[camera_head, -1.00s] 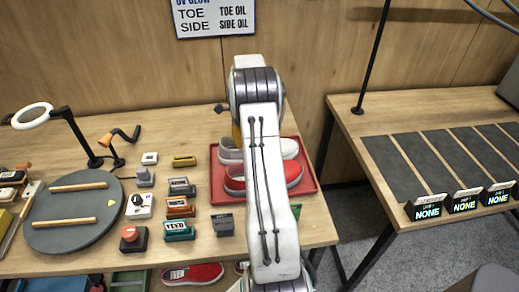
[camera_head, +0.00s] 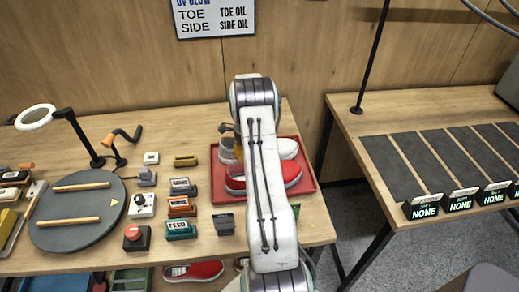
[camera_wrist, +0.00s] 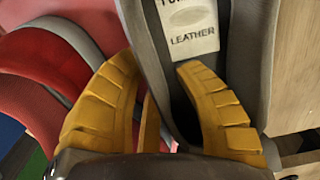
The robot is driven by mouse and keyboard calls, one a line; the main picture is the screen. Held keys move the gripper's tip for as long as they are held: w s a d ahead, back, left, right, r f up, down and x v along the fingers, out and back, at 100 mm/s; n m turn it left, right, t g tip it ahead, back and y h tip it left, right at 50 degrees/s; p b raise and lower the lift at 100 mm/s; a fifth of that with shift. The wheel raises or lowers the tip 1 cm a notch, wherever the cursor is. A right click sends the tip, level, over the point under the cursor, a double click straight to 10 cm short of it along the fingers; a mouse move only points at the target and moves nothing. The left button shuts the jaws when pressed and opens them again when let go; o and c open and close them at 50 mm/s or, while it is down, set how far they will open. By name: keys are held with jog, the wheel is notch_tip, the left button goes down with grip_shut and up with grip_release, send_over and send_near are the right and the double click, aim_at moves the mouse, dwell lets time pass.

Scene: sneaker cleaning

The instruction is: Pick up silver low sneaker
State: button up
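The silver-grey low sneaker (camera_head: 288,147) lies on a red tray (camera_head: 309,184), behind the red sneaker (camera_head: 292,172); my arm hides its middle. In the wrist view the grey sneaker (camera_wrist: 246,60) is close up, with a label reading LEATHER inside it. My gripper (camera_wrist: 152,68) has its two yellow fingers apart at this sneaker. The left finger is on the side toward the red sneaker, and the right finger reaches into the dark shoe opening, with the near side wall between them. Whether the fingers touch the wall cannot be told.
The red sneaker lies close beside the grey one. Left of the tray are several small labelled blocks (camera_head: 180,229), a round dark turntable (camera_head: 78,236) and a ring lamp (camera_head: 35,117). The right table (camera_head: 400,123) has dark strips with signs reading NONE.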

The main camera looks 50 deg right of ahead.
jog(key=shift+o, duration=0.4)
grip_shut()
